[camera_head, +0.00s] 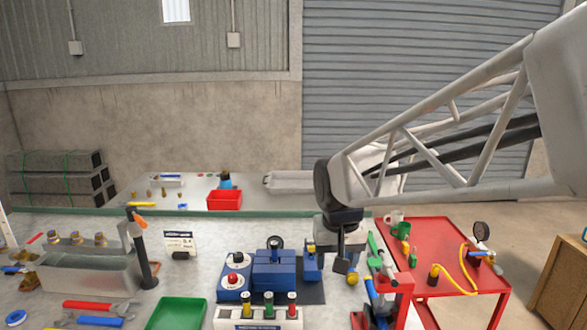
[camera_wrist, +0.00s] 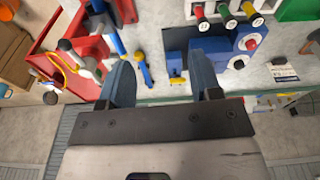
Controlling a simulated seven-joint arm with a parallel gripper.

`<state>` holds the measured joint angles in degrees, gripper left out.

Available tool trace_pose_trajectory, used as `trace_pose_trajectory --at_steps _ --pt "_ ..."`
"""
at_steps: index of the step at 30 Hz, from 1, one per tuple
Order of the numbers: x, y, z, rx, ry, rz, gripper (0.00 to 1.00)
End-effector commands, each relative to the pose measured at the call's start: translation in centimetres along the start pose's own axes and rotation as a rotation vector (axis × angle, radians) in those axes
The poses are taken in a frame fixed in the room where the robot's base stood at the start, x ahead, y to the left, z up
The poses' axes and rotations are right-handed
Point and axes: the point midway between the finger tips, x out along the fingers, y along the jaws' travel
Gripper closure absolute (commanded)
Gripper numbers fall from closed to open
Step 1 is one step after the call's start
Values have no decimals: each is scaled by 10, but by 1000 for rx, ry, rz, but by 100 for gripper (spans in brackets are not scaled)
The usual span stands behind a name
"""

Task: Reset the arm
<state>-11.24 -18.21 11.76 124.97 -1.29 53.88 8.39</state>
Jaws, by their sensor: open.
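My gripper (camera_head: 345,262) hangs from my arm at the right of the head view, above the bench and just right of the blue machine (camera_head: 273,270). In the wrist view, the two dark blue fingers of my gripper (camera_wrist: 160,60) are apart with nothing held between them. The blue machine (camera_wrist: 208,48) shows beyond the right finger in that view. A small blue and yellow piece (camera_wrist: 143,68) shows between the fingers, below them and apart from them.
A red table (camera_head: 430,237) with a gauge and yellow hose stands at right. A red stand (camera_head: 397,285) is near my gripper. A white rack (camera_head: 258,318) with coloured caps, a green tray (camera_head: 177,314) and a metal trough (camera_head: 90,274) occupy the bench.

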Motion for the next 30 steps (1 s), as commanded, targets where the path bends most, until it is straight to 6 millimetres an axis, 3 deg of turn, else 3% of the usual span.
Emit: trace_pose_trajectory --at_steps 9,18,24,30 --pt "-16 46 82 37 42 5 42" --pt "-17 75 158 65 79 13 42" --pt "-13 84 191 77 94 19 42" --pt "-11 86 202 81 98 20 42"
